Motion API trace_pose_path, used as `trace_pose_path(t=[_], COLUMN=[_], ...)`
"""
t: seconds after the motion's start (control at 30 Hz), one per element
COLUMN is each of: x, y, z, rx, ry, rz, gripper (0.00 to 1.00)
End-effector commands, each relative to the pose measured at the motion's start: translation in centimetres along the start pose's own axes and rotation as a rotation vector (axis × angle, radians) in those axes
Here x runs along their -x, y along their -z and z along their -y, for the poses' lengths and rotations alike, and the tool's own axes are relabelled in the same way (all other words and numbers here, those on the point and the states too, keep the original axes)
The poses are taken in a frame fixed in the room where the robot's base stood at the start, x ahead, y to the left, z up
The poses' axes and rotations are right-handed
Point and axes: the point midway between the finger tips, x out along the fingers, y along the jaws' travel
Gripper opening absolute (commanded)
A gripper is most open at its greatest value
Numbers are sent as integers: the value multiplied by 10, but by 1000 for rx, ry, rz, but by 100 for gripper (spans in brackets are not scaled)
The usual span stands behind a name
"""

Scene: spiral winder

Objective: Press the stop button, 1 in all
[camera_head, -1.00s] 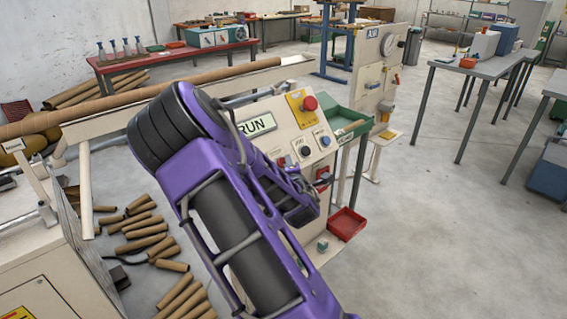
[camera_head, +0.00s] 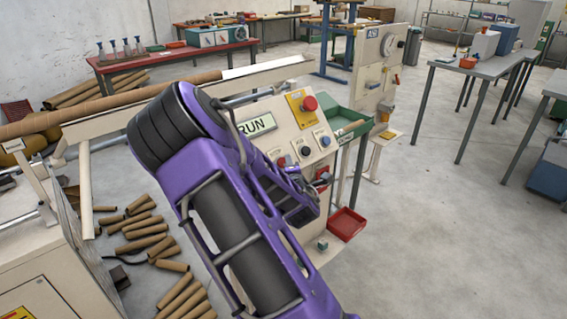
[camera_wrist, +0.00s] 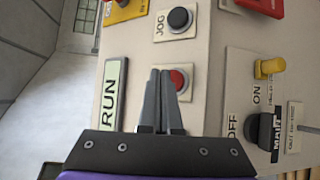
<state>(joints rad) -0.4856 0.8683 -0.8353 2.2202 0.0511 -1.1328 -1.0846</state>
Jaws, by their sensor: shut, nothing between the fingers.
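A round red button (camera_wrist: 180,79) sits on the cream control panel (camera_wrist: 215,50) in the wrist view. Its label is hidden, so I cannot read whether it is the stop button. My gripper (camera_wrist: 164,72) is shut and empty, its fingertips at the button's left edge and covering part of it. I cannot tell whether they touch it. In the head view a small red button (camera_head: 281,162) shows at the panel's lower left, beside my arm. The lit sign (camera_head: 256,125) reads RUN; it also shows in the wrist view (camera_wrist: 115,95).
A black JOG button (camera_wrist: 179,18) is close by. A red mushroom button (camera_head: 310,103) sits on a yellow plate, with a blue button (camera_head: 325,140) below. A yellow switch (camera_wrist: 268,68) and black main knob (camera_wrist: 262,129) lie right in the wrist view. Cardboard tubes (camera_head: 145,243) litter the floor.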

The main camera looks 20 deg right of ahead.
Motion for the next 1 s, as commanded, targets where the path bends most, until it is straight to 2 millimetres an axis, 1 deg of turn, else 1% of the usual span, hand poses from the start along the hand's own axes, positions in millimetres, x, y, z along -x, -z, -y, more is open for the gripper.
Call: trace_pose_path(t=[0.27,0.5,1.0], x=[-1,-6,-7], y=[1,5,5], z=[2,5,6], rx=[0,-1,0], ry=[0,-1,0], rz=[0,-1,0], gripper=[0,0,0])
